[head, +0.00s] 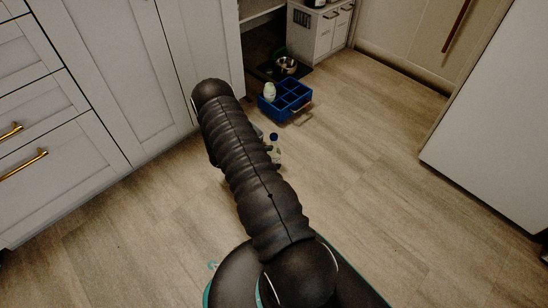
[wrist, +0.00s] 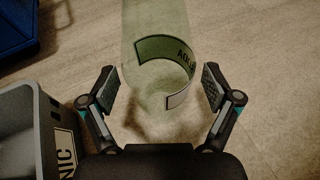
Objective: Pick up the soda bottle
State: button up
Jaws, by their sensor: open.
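The soda bottle (wrist: 150,25) is clear, pale green and has a dark curved label with lettering. In the wrist view its body stands between my two fingers, with a gap on each side. My gripper (wrist: 161,84) is open and holds nothing. In the head view a bottle with a blue cap (head: 275,155), probably the same one, stands on the floor and is partly hidden behind my arm. My gripper is hidden by my arm in the head view.
A grey bin (wrist: 30,125) with a lettered label stands close left of my gripper. A blue divided crate (head: 297,108) holding a white bottle (head: 269,91) sits beyond, with a metal bowl (head: 286,65) behind it. Cabinets (head: 100,70) line the left. Floor (head: 390,170) at right is clear.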

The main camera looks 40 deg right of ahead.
jog(key=shift+d+f, duration=0.1)
jog(key=shift+d, duration=0.1)
jog(key=shift+c, duration=0.2)
jog(key=c, duration=1.4)
